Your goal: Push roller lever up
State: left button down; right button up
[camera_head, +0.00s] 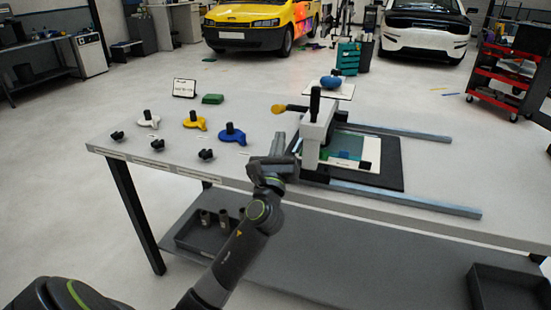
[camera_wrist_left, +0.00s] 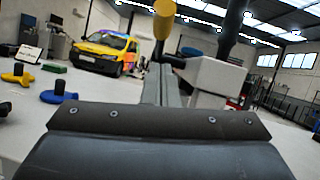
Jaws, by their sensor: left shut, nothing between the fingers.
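The roller device (camera_head: 318,132) is a light grey block with a black upright handle (camera_head: 314,103), standing over the framed sheet on the table. Its lever ends in a yellow knob (camera_head: 279,108) that sticks out to the left of the block. In the left wrist view the yellow knob (camera_wrist_left: 163,17) is at the top middle, above the dark gripper body, and the grey block (camera_wrist_left: 213,80) is to its right. My left gripper (camera_head: 280,150) is shut and empty, below the knob and left of the block, apart from the knob. My right gripper is not in view.
The table (camera_head: 240,180) holds white, yellow (camera_head: 194,121) and blue (camera_head: 231,135) handled pieces and small black knobs at left. Two metal rails (camera_head: 400,199) flank the black frame (camera_head: 390,170). A blue round item (camera_head: 331,81) sits on a white sheet at the back.

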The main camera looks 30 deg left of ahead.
aim_at(284, 108)
pick_arm(q)
jog(key=r, duration=0.2)
jog(key=a+r+p, duration=0.1)
jog(key=shift+w+r, duration=0.25)
jog(key=shift+w, duration=0.15)
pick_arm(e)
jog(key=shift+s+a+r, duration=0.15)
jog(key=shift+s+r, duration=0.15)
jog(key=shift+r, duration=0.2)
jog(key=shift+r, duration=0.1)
